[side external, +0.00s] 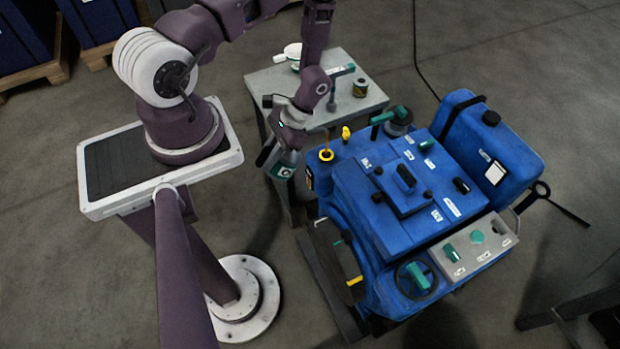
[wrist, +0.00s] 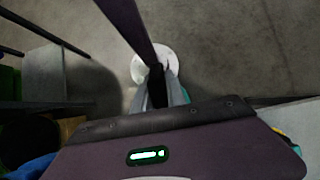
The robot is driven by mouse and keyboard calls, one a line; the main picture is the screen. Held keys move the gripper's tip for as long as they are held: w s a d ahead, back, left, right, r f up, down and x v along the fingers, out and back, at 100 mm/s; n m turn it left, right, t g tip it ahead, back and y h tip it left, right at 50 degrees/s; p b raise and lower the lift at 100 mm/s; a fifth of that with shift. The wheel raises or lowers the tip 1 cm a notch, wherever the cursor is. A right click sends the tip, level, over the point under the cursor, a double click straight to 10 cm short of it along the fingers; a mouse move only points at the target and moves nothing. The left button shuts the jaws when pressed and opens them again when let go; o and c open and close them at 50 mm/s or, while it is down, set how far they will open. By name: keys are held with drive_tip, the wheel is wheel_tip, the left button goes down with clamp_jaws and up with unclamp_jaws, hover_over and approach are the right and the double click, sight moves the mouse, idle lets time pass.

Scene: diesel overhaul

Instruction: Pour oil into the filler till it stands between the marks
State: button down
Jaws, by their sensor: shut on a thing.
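My gripper (side external: 290,140) is shut on a grey oil jug with teal parts (side external: 283,168), held off the left side of the blue engine (side external: 375,195). In the wrist view my gripper (wrist: 157,88) also shows, with grey surfaces on either side of a dark middle; the jug's outline is unclear there. The yellow-rimmed filler (side external: 326,155) is at the engine's back left corner, right of the jug. A thin orange line stands above it; I cannot tell whether it is flowing oil. A yellow handle (side external: 346,132) sticks up just behind the filler. No level marks can be read.
A grey table (side external: 285,80) behind the engine holds a white dish (side external: 292,52), a small tin (side external: 360,88) and a teal-handled tool (side external: 342,72). A blue tank (side external: 490,150) stands at the engine's right. A control panel (side external: 470,247) is at its front.

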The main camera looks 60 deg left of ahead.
drive_tip(key=shift+r+g, duration=0.65)
drive_tip(key=shift+g, duration=0.25)
idle(1.9)
drive_tip(key=shift+w, duration=0.1)
drive_tip(key=shift+r, duration=0.15)
drive_tip(key=shift+w+r+g, duration=0.3)
drive_tip(key=shift+r+g, duration=0.25)
drive_tip(key=shift+g, duration=0.45)
idle(4.0)
